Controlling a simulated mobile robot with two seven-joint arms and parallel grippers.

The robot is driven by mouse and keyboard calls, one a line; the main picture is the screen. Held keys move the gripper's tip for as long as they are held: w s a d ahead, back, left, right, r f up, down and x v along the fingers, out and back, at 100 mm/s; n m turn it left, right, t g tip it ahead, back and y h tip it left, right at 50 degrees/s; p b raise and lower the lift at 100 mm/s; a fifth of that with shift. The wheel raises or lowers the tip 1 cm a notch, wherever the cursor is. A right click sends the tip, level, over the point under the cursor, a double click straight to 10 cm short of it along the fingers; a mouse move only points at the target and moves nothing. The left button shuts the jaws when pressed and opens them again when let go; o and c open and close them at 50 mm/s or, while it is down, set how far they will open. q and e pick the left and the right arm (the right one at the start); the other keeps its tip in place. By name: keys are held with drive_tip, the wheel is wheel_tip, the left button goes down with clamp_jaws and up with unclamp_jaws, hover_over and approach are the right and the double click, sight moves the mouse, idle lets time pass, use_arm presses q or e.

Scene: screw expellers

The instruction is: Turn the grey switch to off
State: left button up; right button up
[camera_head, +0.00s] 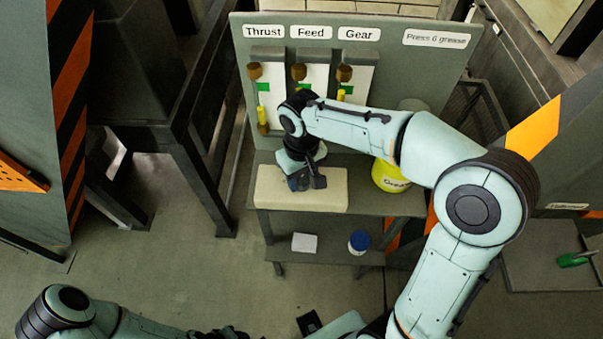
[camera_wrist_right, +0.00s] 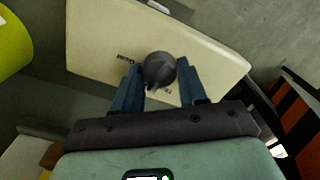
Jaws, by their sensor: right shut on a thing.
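The grey switch (camera_wrist_right: 160,68) is a round dark-grey knob on the face of a cream box (camera_wrist_right: 95,30), in the right wrist view. The fingers of my right gripper (camera_wrist_right: 158,92) are shut on the knob, one on each side.
A grey panel (camera_head: 420,75) behind the box carries gauges labelled Thrust, Feed and Gear. A yellow grease tub (camera_head: 390,178) stands right of the box. Dark machine frames stand at left.

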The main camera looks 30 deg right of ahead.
sight(301, 178)
drive_tip(key=n, duration=0.4)
drive_tip(key=shift+n+p, duration=0.3)
drive_tip(key=shift+p, duration=0.1)
drive_tip(key=n, duration=0.3)
drive_tip(key=shift+n+p, duration=0.3)
drive_tip(key=shift+n, duration=0.1)
drive_tip(key=n, duration=0.4)
drive_tip(key=shift+p, duration=0.4)
use_arm(q)
drive_tip(key=w+r, duration=0.1)
drive_tip(key=r, duration=0.1)
drive_tip(key=w+r, duration=0.2)
drive_tip(key=shift+p, duration=0.35)
use_arm(e)
drive_tip(key=n, duration=0.4)
drive_tip(key=shift+n, duration=0.4)
drive_tip(key=o, duration=1.1)
drive_tip(key=shift+c, duration=0.2)
use_arm(q)
drive_tip(key=shift+w+r+t+p, duration=0.4)
drive_tip(key=shift+w+r+p, duration=0.4)
drive_tip(key=shift+w+r, duration=0.3)
use_arm(e)
wheel_tip(301, 178, up, 13)
drive_tip(key=shift+r, duration=0.2)
